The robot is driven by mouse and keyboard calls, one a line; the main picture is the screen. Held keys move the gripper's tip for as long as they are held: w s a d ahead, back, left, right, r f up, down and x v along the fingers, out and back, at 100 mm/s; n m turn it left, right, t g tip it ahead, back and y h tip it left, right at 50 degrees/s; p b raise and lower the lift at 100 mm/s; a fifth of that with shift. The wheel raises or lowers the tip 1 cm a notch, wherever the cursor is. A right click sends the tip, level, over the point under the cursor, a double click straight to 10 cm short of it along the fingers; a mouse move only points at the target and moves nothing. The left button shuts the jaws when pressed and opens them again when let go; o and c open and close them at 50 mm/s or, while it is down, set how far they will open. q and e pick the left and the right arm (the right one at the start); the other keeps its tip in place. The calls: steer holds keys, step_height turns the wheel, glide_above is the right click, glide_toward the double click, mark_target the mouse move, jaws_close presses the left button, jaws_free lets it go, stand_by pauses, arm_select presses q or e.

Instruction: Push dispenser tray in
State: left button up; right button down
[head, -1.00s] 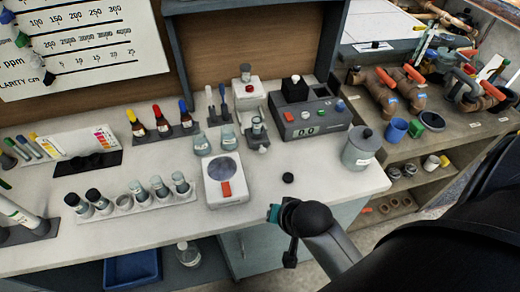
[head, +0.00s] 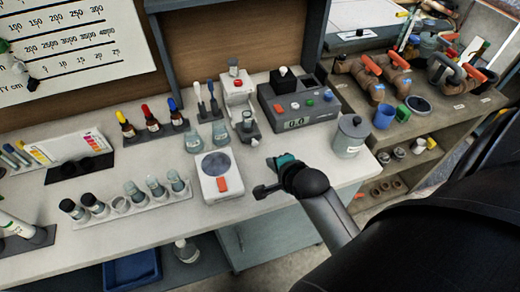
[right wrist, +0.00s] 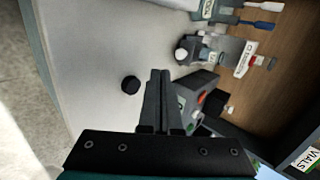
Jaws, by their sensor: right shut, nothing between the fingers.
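The dispenser (head: 241,90) is a white upright unit with a red button at the back of the bench. Its grey tray (head: 248,137) sticks out at the front, with a small clear vial (head: 247,120) on it. The dispenser also shows in the right wrist view (right wrist: 243,58), right of the fingertips. My right gripper (head: 272,163) is over the bench, in front of and slightly right of the tray, apart from it. Its fingers (right wrist: 160,75) are shut and empty. My left gripper is not in view.
A grey meter (head: 298,103) stands right of the dispenser, and a lidded steel pot (head: 350,137) is farther right. A white scale (head: 220,178) and beakers (head: 220,132) are to the left. A small black cap (right wrist: 130,85) lies beside my fingers.

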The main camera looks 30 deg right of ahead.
mark_target(250, 127)
steer(key=b+x, duration=0.1)
steer(key=x, duration=0.4)
steer(key=shift+w+f, duration=0.2)
steer(key=shift+w, duration=0.1)
steer(key=shift+w+d+r, duration=0.1)
steer(key=shift+w, duration=0.45)
steer(key=shift+w+d, duration=0.15)
steer(key=shift+w, duration=0.45)
steer(key=shift+w+d, duration=0.1)
steer(key=shift+w, duration=0.7)
steer(key=shift+w+d, duration=0.1)
steer(key=shift+w, duration=0.25)
steer(key=w, duration=0.2)
steer(key=w+d+b, duration=0.1)
steer(key=w, duration=0.2)
steer(key=w+b, duration=0.1)
steer(key=w, duration=0.1)
steer(key=shift+w+d, duration=0.25)
steer(key=shift+d, duration=0.15)
steer(key=shift+w, duration=0.3)
steer(key=shift+r, duration=0.2)
